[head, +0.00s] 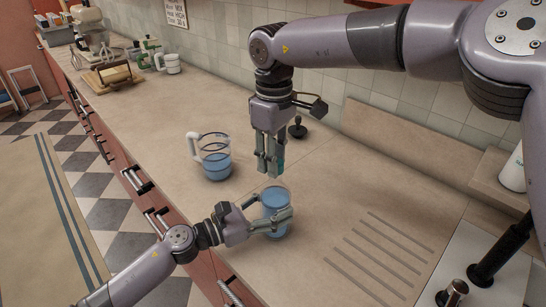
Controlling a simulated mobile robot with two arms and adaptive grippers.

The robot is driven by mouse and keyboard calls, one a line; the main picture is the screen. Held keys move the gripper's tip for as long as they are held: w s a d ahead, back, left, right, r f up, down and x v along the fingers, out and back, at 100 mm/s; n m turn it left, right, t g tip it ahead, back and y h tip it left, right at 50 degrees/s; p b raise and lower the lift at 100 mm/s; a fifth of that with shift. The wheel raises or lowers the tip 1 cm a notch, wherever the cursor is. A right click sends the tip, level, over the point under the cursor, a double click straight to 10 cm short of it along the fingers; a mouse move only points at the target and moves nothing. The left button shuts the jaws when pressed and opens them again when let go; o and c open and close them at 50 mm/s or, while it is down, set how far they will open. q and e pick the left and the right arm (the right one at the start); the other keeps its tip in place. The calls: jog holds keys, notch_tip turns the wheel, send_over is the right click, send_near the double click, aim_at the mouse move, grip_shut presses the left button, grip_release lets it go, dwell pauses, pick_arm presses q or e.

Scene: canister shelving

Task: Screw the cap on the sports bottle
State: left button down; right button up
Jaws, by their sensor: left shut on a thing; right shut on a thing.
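The sports bottle (274,201) is a blue, see-through cylinder standing upright on the counter, with a pale rim at its top. My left gripper (275,222) comes in from the left and is shut around its body. My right gripper (270,165) points straight down above the bottle, with a gap between its fingertips and the bottle's rim. It is shut on a small teal-blue piece (280,154), which looks like the cap. The fingers hide most of this piece, so its shape and tilt are unclear.
A blue jug (216,164) with a white handle stands left of the bottle. A small black knobbed object (297,128) sits behind my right gripper. Drain grooves (375,250) and a sink tap (453,293) lie to the right. A stand mixer (95,42) is far back. The tiled wall bounds the counter.

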jog(key=shift+d, duration=0.15)
jog(key=o, duration=0.7)
jog(key=shift+r, duration=2.25)
jog(key=shift+c, duration=0.5)
